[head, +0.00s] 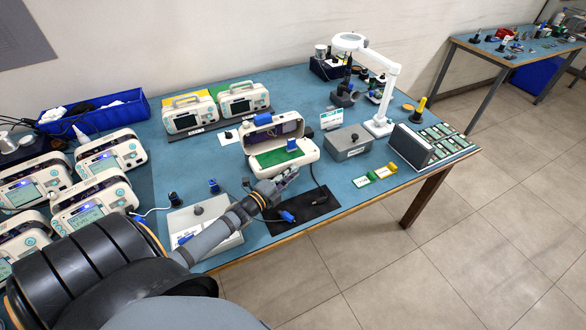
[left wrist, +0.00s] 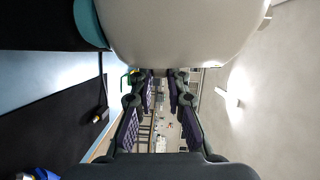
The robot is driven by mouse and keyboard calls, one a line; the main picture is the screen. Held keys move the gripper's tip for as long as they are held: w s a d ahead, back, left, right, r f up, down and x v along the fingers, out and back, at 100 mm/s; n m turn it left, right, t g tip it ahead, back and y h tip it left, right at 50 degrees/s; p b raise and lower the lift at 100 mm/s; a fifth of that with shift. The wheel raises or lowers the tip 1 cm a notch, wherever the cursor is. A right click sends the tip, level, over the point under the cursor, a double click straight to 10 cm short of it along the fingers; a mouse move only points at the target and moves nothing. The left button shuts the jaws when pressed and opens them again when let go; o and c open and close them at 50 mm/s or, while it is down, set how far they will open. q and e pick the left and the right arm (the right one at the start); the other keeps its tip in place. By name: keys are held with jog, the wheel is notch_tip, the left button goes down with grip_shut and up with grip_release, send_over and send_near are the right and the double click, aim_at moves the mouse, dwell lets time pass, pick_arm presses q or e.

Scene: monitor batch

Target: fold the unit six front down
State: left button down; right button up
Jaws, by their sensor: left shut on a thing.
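The exact grip is hidden behind the shell. My right gripper is not in view.
A grey box (head: 347,143) and a lamp (head: 382,95) stand to the right. Two closed monitors (head: 190,116) are behind, and several more stand at left. A grey tray (head: 190,222) lies under my left arm. Small green and yellow parts (head: 375,174) lie near the front edge.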

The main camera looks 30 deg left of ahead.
pick_arm(q)
jog(key=shift+f, duration=0.3)
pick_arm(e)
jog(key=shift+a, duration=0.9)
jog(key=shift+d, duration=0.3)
pick_arm(q)
jog(key=c, duration=1.6)
grip_release()
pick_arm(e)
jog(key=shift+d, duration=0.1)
pick_arm(q)
jog(key=s+a, duration=0.1)
jog(key=s, duration=1.1)
jog(key=shift+a, duration=0.3)
